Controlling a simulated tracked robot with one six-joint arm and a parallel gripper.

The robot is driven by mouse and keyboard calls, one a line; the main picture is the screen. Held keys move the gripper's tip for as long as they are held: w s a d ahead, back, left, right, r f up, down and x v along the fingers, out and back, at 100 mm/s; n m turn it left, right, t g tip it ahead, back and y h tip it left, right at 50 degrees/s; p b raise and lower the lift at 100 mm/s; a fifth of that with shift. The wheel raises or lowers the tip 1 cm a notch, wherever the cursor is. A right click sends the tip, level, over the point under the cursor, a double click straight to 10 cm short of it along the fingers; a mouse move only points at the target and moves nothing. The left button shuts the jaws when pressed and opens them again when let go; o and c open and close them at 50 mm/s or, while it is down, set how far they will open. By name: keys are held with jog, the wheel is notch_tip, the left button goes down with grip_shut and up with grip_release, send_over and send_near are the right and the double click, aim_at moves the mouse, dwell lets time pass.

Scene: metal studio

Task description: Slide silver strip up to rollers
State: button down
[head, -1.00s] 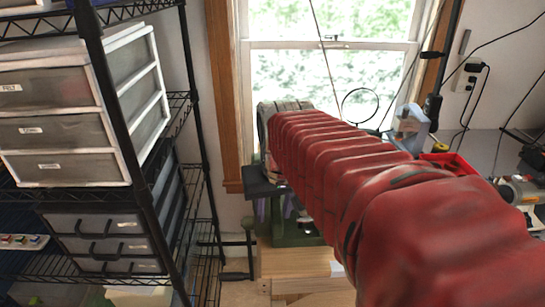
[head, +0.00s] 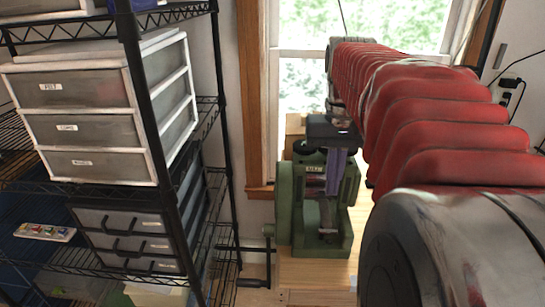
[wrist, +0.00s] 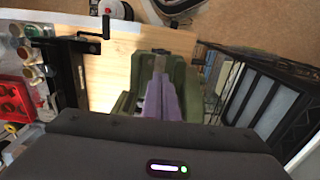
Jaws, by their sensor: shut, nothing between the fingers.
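A green rolling mill (head: 292,205) stands on a wooden bench below the window. A narrow grey strip (head: 327,214) shows at its front, below my fingers; it looks like the silver strip, but I cannot tell how near it is to the rollers. My gripper (head: 333,188) has purple fingers pointing down at the mill, shut and empty. I cannot tell whether the fingertips touch the strip. In the wrist view, the shut fingers (wrist: 158,78) lie in front of the green mill (wrist: 178,78), hiding part of it. The rollers are not clearly visible.
A black wire shelf with drawer units (head: 90,115) stands close on the left. A black crank handle (wrist: 106,18) and red tray (wrist: 12,100) show at the left in the wrist view. Bare wooden bench (wrist: 125,55) lies left of the mill.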

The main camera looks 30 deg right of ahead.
aim_at(324, 204)
jog(key=shift+f, duration=0.1)
jog(key=shift+f, duration=3.7)
jog(key=shift+f, duration=0.7)
jog(key=shift+w+d+f, duration=0.1)
jog(key=shift+w+d, duration=0.45)
jog(key=shift+w, duration=0.25)
jog(key=shift+w+d+f, duration=0.1)
jog(key=shift+w+d, duration=0.45)
jog(key=shift+w, duration=0.3)
jog(key=shift+w+d, duration=0.55)
jog(key=shift+w, duration=0.25)
jog(key=shift+r, duration=0.15)
jog(key=shift+s+a+r, duration=0.15)
jog(key=shift+r, duration=1.65)
jog(key=shift+s+a+r, duration=0.1)
jog(key=shift+s+r, duration=0.05)
jog(key=shift+r, duration=1.65)
